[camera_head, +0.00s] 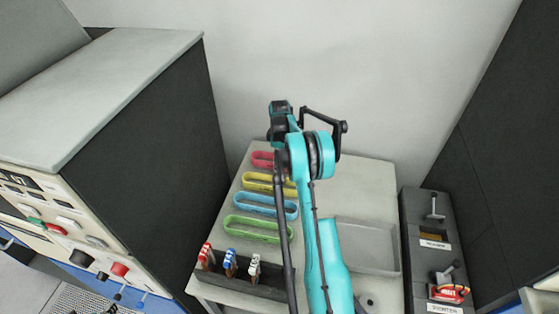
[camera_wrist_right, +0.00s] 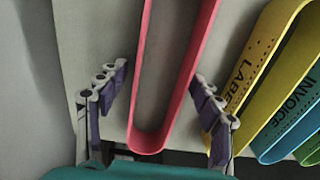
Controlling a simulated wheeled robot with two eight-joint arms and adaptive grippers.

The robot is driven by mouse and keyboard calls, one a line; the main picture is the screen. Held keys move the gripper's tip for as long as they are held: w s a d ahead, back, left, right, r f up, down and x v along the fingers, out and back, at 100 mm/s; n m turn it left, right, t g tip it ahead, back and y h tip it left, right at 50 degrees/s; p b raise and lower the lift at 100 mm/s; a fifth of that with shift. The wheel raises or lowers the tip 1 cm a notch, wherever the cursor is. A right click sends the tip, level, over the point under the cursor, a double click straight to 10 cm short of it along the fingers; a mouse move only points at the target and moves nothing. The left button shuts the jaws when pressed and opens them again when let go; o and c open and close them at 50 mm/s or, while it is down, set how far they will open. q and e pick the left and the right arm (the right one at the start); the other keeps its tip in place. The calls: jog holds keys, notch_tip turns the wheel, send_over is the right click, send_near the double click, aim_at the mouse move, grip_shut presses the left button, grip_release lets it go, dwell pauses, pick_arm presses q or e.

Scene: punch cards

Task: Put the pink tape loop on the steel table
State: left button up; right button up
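The pink tape loop (camera_head: 261,165) lies at the far end of a row of coloured loops on a pale table (camera_head: 375,190) in the head view. In the right wrist view, the pink loop (camera_wrist_right: 148,141) is a long, narrow band whose rounded end faces my wrist. My right gripper (camera_wrist_right: 160,80) is open, with one finger on each side of that loop and visible gaps between them. In the head view my right arm hides the fingers. My left gripper is not in view. I cannot tell which surface is the steel table.
Yellow (camera_head: 262,190), blue (camera_head: 265,214) and green (camera_head: 255,238) loops lie beside the pink one. A grey tray (camera_head: 365,262) is right of my arm. A large cabinet (camera_head: 140,150) stands left, and a dark labelled unit (camera_head: 432,235) right. A wall closes the back.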

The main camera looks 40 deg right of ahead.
jog(key=shift+r, duration=0.1)
jog(key=shift+r, duration=0.25)
notch_tip(320, 180, up, 12)
jog(key=f+p, duration=0.1)
jog(key=p, duration=0.3)
jog(key=s+a+r+m+t, duration=0.2)
jog(key=s+a+r, duration=0.2)
jog(key=a+r, duration=0.5)
jog(key=s+a+r+m+t, duration=0.15)
jog(key=s+a+r, duration=0.25)
jog(key=a+r, duration=0.45)
jog(key=s+a+f+m+t, duration=0.2)
jog(key=s+a+f, duration=0.1)
jog(key=s+a, duration=0.5)
jog(key=s+a+f+m+t, duration=0.1)
jog(key=s+a+f+m, duration=0.1)
jog(key=s+a, duration=0.6)
jog(key=s, duration=0.3)
jog(key=shift+s+a+f+t, duration=0.15)
jog(key=shift+a+f+t, duration=0.05)
jog(key=shift+f+t, duration=0.2)
jog(key=shift+s, duration=0.1)
